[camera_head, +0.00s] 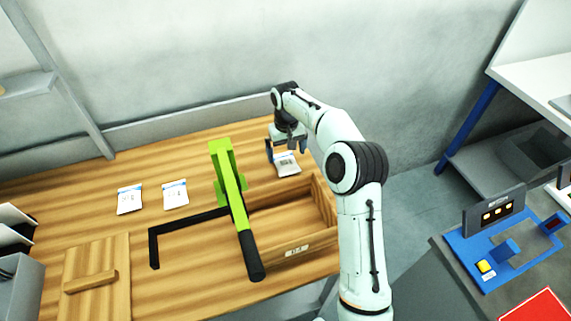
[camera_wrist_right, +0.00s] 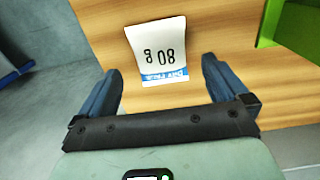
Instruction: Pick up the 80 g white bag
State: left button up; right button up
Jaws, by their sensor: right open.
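The white bag marked 80 g lies on the wooden table under my right gripper in the head view (camera_head: 288,168). In the right wrist view the bag (camera_wrist_right: 158,48) shows its "80 g" print upside down and a blue strip at its lower edge. My right gripper (camera_head: 286,148) is open and empty. In the right wrist view its two blue fingers (camera_wrist_right: 160,85) are apart, with the bag's blue-strip end ahead of and partly between them. The bag appears not to be gripped. My left gripper is not in view.
Two other white bags lie on the table (camera_head: 100,226) at left, one (camera_head: 129,199) beside the other (camera_head: 175,194). A green lever device (camera_head: 229,185) stands left of the bag. A wooden box (camera_head: 300,238) sits in front. A blue machine (camera_head: 500,250) stands at right.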

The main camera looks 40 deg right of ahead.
aim_at(287, 163)
jog(key=f, duration=0.4)
jog(key=shift+s+a+b, duration=0.1)
jog(key=shift+s+b, duration=0.2)
jog(key=shift+s, duration=0.1)
jog(key=shift+f, duration=0.3)
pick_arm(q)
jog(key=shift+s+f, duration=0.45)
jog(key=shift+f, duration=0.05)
pick_arm(e)
jog(key=shift+w, duration=0.15)
jog(key=c, duration=1.1)
jog(key=shift+r, duration=0.15)
